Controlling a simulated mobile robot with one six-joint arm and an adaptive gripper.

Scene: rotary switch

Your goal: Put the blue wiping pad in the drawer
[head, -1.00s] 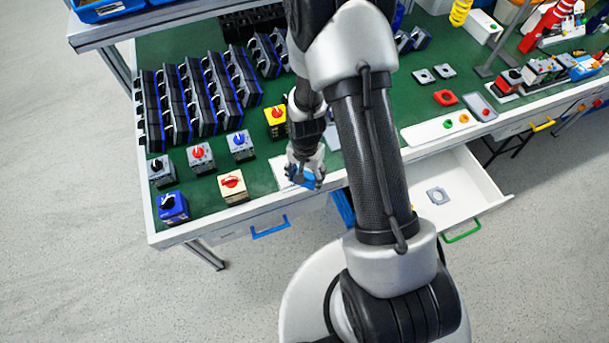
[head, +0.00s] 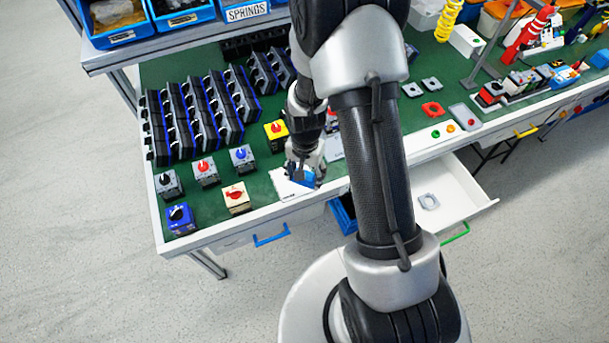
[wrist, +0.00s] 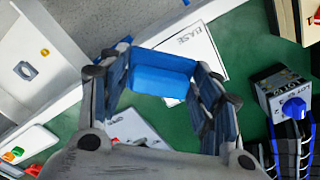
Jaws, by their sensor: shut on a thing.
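The blue wiping pad (wrist: 160,73) is held between the two fingers of my gripper (wrist: 158,85) in the wrist view. In the head view my gripper (head: 304,172) is shut on the pad (head: 308,179), near the front edge of the bench, by a white printed card (head: 288,186). I cannot tell whether the pad touches the card. An open white drawer (head: 478,203) with a green handle sticks out at the right, with a grey square plate (head: 429,201) inside. My arm hides part of the drawer. The drawer also shows in the wrist view (wrist: 58,92).
Rotary switches, including a red-knobbed one (head: 235,197) and a blue one (head: 180,219), stand left of my gripper. Rows of black modules (head: 205,110) stand behind. A shut drawer with a blue handle (head: 271,236) is at the front. A blue bin (head: 343,214) sits below the bench.

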